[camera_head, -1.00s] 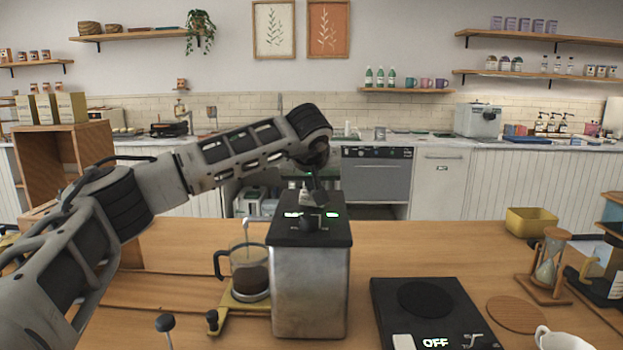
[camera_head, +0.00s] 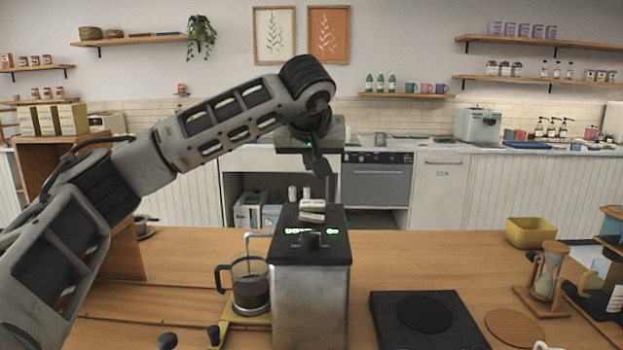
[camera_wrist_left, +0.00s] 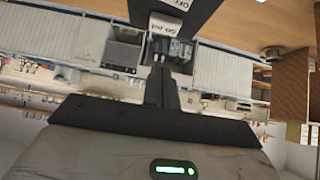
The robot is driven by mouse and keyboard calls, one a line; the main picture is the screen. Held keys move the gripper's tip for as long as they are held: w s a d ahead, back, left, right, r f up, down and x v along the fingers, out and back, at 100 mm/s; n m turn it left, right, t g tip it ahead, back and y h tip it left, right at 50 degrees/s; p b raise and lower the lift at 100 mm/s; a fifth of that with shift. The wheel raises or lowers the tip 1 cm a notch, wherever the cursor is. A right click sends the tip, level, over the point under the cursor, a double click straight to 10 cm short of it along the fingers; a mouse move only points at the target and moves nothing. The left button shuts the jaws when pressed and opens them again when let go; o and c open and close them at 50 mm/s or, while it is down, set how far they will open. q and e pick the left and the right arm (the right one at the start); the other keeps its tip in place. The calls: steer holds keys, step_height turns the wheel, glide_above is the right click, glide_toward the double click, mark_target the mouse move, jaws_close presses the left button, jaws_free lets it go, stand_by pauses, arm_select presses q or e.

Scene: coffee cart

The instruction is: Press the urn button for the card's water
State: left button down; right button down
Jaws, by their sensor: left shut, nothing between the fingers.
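The urn (camera_head: 312,305) is a metal box with a black top, a dark knob (camera_head: 310,240) and green lit readouts. Two white labelled buttons (camera_head: 312,205) sit toward the back of its top. The wrist view shows a white labelled button (camera_wrist_left: 165,24); its lettering is too small to read surely. My left gripper (camera_head: 323,172) is shut and empty above the back of the urn, apart from the buttons. Its closed fingers show in the wrist view (camera_wrist_left: 160,85). A glass press (camera_head: 250,285) with dark contents stands left of the urn under its spout. I cannot make out the card.
A black scale (camera_head: 425,325) lies right of the urn. An hourglass (camera_head: 548,272), a yellow bin (camera_head: 531,233) and a round wooden coaster (camera_head: 514,328) are further right. A wooden crate (camera_head: 120,250) stands left.

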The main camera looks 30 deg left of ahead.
arm_select(q)
steer(key=shift+v, duration=1)
